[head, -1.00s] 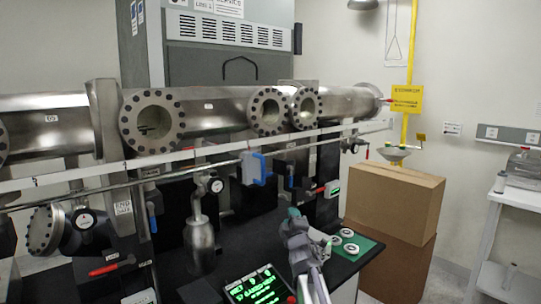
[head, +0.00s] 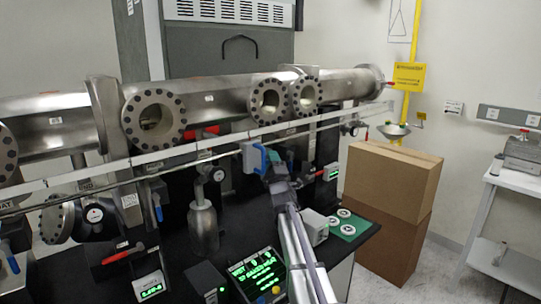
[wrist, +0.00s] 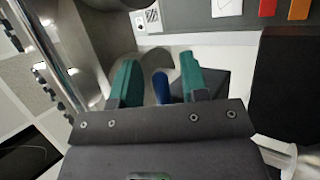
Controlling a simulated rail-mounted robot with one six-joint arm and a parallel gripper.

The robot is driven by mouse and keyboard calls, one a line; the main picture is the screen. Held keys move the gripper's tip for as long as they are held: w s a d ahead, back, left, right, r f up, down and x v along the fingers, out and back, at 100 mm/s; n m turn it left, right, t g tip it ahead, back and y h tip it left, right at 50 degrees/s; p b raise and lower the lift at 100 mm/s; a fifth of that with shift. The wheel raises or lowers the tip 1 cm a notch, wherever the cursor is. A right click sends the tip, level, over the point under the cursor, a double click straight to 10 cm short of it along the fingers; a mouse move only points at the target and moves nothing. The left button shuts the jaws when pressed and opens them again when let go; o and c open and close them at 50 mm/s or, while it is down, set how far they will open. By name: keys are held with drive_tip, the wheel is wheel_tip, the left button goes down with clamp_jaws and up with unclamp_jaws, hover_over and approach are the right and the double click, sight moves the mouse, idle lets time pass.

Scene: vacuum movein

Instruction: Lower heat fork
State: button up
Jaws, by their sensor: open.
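No part that I can name for sure as the heat fork shows. A blue-and-white piece (head: 253,157) with a blue handle sits on the thin rail in front of the steel tube. My gripper (head: 273,172) reaches up to just beside and below it in the head view. In the wrist view my gripper (wrist: 158,72) is open, with two green fingers. A rounded blue handle (wrist: 161,88) shows between the fingers, with gaps on both sides. I cannot tell how deep it sits between them, or whether it is the same blue handle.
A steel vacuum tube (head: 225,100) with round ports runs behind the rail. A gauge (head: 218,174), a lit green display (head: 257,272) and a green mat (head: 350,228) with white rings are around the black bench. Cardboard boxes (head: 390,185) stand right.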

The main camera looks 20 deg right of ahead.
drive_tip(key=shift+c, duration=0.5)
clamp_jaws()
